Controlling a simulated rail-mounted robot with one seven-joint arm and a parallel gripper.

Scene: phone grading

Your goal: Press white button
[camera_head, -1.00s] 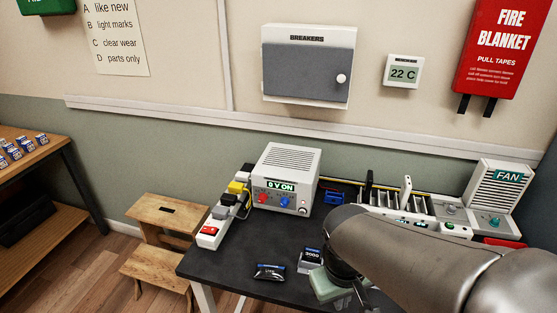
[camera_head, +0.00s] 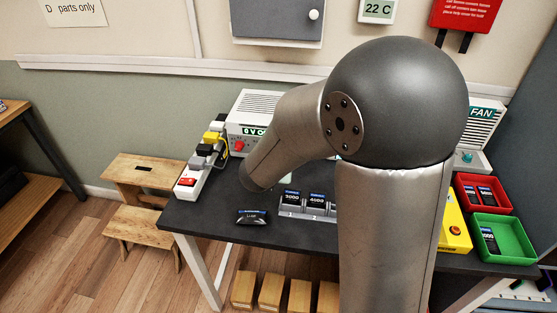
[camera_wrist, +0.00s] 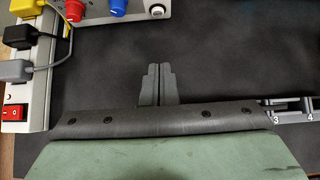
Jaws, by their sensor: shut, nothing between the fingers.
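My gripper (camera_wrist: 156,84) shows in the wrist view with its two dark fingers together and empty. It is over bare black table top (camera_wrist: 225,65), in front of the power supply (camera_wrist: 110,8). In the head view my arm hides it. A round white knob (camera_head: 314,15) shows on the grey breaker door at the top of the head view. The part of the bench behind my arm is hidden.
A power strip (camera_wrist: 38,95) with plugs and a red switch (camera_wrist: 15,113) lies left of my gripper. Red (camera_head: 484,193) and green (camera_head: 503,239) bins stand at right.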

